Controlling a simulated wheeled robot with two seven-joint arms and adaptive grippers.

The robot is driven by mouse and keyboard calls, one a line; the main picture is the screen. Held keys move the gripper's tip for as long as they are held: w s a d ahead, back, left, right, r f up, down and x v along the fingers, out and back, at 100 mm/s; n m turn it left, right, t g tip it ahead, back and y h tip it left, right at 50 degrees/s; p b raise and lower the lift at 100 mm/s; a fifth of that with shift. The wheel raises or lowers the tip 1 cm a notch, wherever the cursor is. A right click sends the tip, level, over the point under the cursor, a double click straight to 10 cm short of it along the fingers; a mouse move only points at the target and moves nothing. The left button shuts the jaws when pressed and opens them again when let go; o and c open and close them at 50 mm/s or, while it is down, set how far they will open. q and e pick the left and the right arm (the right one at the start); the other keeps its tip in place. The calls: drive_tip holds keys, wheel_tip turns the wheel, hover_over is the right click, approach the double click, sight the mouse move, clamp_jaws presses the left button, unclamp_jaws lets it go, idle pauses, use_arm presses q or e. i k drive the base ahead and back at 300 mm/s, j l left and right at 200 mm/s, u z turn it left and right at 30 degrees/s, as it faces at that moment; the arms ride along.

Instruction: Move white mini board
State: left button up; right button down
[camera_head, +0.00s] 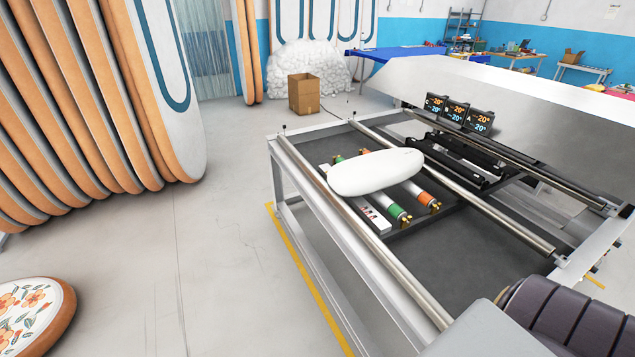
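The white mini board (372,174) is a smooth, elongated white oval. It is over the left part of a metal-framed machine table (291,155), above coloured cylinders and near the left steel roller. Whether it rests on the parts below or on the roller is hard to tell. Neither of my grippers shows in the head view, and nothing is seen holding the board.
Green-banded (392,208) and orange-banded (418,194) cylinders lie under the board. Temperature displays (458,112) stand behind it. Large boards (120,100) lean at left, a floral board (30,310) lies lower left, and a cardboard box (304,95) stands behind. The floor between is clear.

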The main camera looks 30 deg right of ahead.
sight(370, 173)
drive_tip(key=i+j+z, duration=0.15)
drive_tip(key=i, duration=0.4)
drive_tip(key=i+l+z, duration=0.1)
drive_tip(key=l, duration=0.3)
drive_tip(key=i+l, duration=0.3)
drive_tip(key=l+z, duration=0.05)
